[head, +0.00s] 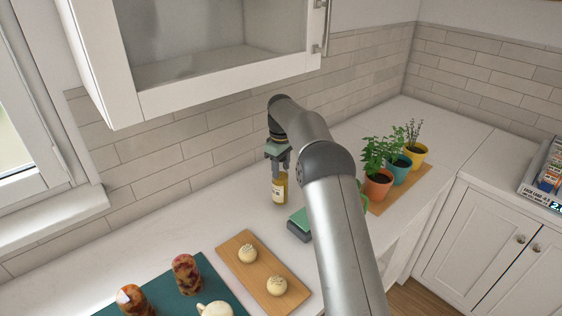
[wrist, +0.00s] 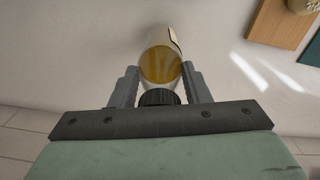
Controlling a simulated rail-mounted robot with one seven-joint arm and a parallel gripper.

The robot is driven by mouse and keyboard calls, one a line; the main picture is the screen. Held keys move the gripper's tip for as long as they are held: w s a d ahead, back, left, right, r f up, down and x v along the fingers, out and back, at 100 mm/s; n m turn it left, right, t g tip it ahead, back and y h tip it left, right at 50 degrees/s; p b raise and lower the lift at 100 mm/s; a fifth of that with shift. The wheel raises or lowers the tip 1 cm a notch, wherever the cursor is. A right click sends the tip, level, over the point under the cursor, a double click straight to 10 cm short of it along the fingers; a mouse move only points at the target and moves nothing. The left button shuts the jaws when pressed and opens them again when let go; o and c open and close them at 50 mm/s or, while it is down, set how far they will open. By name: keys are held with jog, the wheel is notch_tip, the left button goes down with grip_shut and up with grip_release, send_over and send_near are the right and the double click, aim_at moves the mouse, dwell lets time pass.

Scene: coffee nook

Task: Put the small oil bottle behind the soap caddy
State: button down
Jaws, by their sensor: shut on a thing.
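The small oil bottle (head: 279,188), with yellow oil and a pale label, is upright below my gripper (head: 279,165), near the tiled back wall. My gripper is shut on its upper part. In the wrist view, the bottle (wrist: 161,62) shows between the two fingers (wrist: 159,76), its dark cap toward the palm. I cannot tell whether its base touches the counter. A dark box with a green top (head: 299,224), which looks like the soap caddy, sits on the counter in front of the bottle and slightly right. My arm hides its right part.
A wooden board (head: 243,249) with two pale round items lies front left. A teal mat (head: 212,282) holds brown patterned shakers and a cream pot. Potted plants stand on a wooden tray (head: 409,190) to the right. A wall cabinet (head: 220,80) hangs above. The counter left of the bottle is clear.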

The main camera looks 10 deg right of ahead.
jog(key=shift+f, duration=0.65)
dwell(0.5)
jog(key=c, duration=0.7)
grip_release()
jog(key=shift+b, duration=0.3)
